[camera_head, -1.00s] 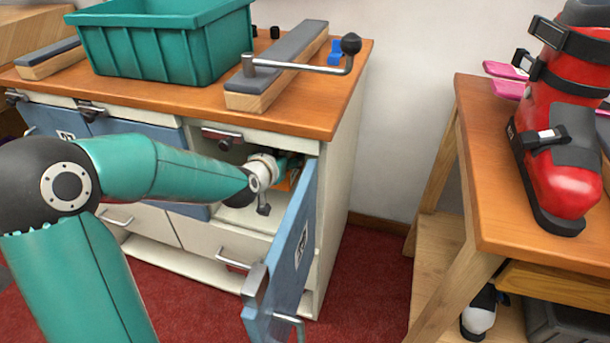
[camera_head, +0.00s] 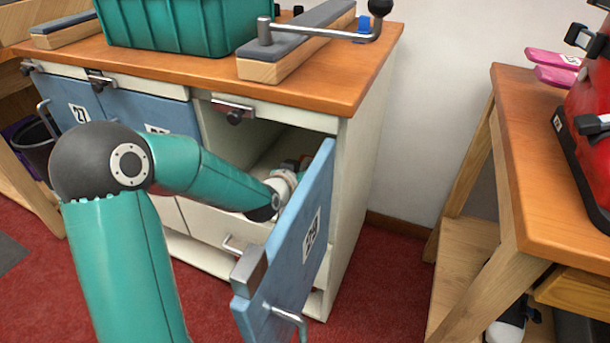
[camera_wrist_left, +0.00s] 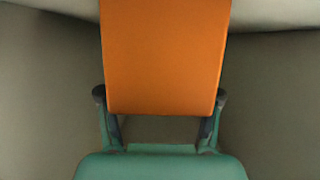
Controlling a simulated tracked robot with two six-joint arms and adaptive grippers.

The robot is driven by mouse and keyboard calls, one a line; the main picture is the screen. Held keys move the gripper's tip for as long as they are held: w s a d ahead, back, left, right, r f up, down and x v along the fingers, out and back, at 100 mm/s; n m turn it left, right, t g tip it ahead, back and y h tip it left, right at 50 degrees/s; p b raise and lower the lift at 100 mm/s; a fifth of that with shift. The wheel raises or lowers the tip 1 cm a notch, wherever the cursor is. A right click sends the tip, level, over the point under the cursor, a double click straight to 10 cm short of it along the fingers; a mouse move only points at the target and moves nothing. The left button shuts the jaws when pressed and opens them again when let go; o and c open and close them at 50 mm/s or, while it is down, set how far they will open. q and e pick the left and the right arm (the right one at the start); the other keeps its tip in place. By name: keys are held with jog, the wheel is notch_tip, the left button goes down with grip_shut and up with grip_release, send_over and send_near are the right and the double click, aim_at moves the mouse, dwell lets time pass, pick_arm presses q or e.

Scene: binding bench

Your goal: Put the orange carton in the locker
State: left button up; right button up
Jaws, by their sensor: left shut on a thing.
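The locker (camera_head: 235,135) is the right-hand compartment of the cabinet. Its blue door (camera_head: 290,250) stands open toward me. My left arm reaches into the opening, and the door's edge hides most of the gripper in the head view. In the left wrist view my left gripper (camera_wrist_left: 160,97) is shut on the orange carton (camera_wrist_left: 165,55), with a finger at each side of it. The carton is inside the locker space, with pale walls around it. Whether it touches the locker floor cannot be told. My right gripper is not in view.
A teal bin (camera_head: 180,28) and a padded wooden block with a crank handle (camera_head: 290,50) stand on the cabinet top. Red carpet (camera_head: 375,280) lies between.

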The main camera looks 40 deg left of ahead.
pick_arm(q)
jog(key=shift+f, duration=0.15)
jog(key=o, duration=1.3)
jog(key=shift+o, duration=0.2)
jog(key=shift+r, duration=0.25)
jog(key=p+v, duration=0.1)
jog(key=v, duration=1.1)
